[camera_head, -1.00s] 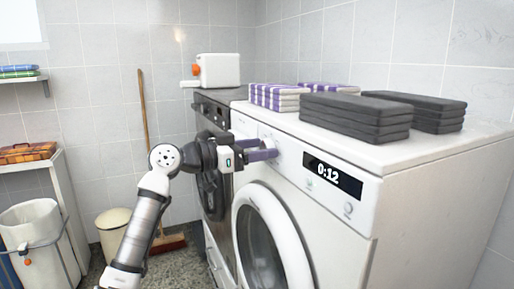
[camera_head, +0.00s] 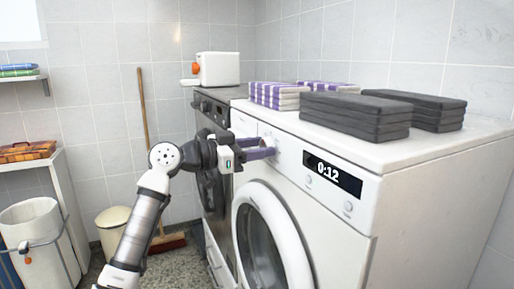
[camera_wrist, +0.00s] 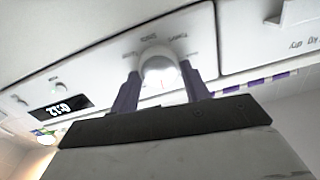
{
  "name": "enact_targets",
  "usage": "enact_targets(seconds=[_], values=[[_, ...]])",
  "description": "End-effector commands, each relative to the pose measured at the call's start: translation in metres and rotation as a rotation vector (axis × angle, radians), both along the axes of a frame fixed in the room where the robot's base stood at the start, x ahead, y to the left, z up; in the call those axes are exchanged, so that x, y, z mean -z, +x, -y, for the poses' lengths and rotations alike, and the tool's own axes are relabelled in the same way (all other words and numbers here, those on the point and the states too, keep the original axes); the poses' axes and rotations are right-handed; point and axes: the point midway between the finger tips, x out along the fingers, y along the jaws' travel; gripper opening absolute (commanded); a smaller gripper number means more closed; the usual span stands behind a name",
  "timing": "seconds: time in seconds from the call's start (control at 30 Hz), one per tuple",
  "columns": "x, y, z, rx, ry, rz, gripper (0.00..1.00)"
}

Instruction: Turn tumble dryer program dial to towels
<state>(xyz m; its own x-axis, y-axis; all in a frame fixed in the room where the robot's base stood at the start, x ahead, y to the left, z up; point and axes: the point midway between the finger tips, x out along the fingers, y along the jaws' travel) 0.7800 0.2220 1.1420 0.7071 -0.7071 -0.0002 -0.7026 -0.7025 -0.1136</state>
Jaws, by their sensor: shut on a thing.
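The tumble dryer (camera_head: 335,214) is the white front-loading machine with a round door and a display reading 0:12. Its program dial (camera_wrist: 160,72) is a round white knob on the control panel, with small printed labels around it that are too blurred to read with certainty. My gripper (camera_head: 272,147) reaches the panel left of the display. In the wrist view its two purple fingers (camera_wrist: 161,85) sit on either side of the dial, shut on it. In the head view the fingers mostly hide the dial.
Stacks of dark grey towels (camera_head: 355,116) and purple-striped towels (camera_head: 278,95) lie on the dryer top. A dark grey machine (camera_head: 212,108) stands at left, with a white box-shaped thing (camera_head: 219,69) on it. A broom (camera_head: 146,120) leans on the wall.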

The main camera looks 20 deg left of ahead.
Motion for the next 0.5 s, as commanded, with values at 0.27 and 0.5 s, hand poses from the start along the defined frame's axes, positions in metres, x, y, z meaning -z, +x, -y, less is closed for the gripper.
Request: enact_targets(seconds=[0.27, 0.5], values=[[0.0004, -0.0012, 0.0009, 0.001, 0.165, 0.163, 0.23], [0.0016, -0.0017, 0.0016, 0.0, 0.327, 0.325, 0.23]])
